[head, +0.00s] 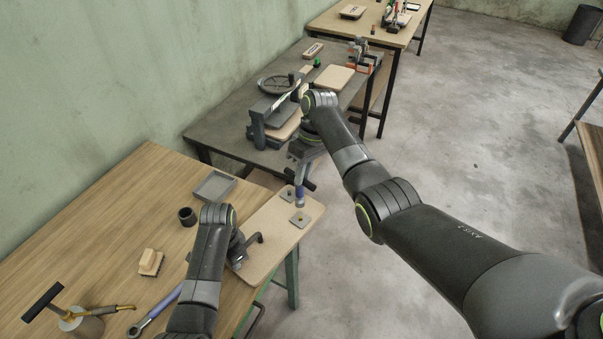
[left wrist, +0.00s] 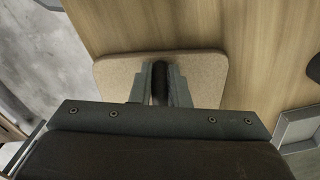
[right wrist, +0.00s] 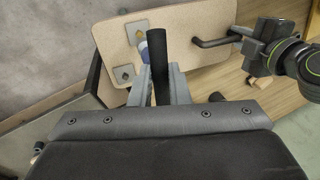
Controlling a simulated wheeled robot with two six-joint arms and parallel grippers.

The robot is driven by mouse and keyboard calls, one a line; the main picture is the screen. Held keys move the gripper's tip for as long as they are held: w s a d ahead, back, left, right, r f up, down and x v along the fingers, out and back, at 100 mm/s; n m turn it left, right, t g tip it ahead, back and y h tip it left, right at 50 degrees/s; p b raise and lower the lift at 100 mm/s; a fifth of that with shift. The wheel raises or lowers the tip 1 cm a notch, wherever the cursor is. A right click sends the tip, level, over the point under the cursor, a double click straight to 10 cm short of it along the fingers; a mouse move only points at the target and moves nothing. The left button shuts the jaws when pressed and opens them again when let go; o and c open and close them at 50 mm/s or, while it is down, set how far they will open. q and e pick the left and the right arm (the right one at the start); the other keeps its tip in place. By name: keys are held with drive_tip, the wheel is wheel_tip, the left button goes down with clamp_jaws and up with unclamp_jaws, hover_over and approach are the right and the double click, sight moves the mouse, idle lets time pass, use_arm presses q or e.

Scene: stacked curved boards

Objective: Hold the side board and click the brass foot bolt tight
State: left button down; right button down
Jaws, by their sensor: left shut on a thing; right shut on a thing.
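The pale side board (head: 265,250) lies flat at the bench's right end, with two small metal plates. Each plate has a small brass bolt, one on the near plate (head: 300,219) and one on the far plate (head: 287,194). My left gripper (left wrist: 160,82) is shut on a dark bar handle (right wrist: 212,43) at the board. My right gripper (right wrist: 160,75) is shut on the black handle of a driver (right wrist: 159,48) with a blue collar (head: 300,196). The driver points down over the board near the plates. I cannot tell whether its tip touches a bolt.
A grey table (head: 215,125) with boards and a clamp stands behind.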

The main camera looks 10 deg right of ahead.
sight(304, 187)
drive_tip(key=shift+n, duration=0.4)
drive_tip(key=shift+f, duration=0.1)
drive_tip(key=shift+f, duration=3.05)
drive_tip(key=shift+r, duration=0.15)
drive_tip(key=shift+r, duration=0.25)
drive_tip(key=shift+f, duration=0.3)
idle(0.7)
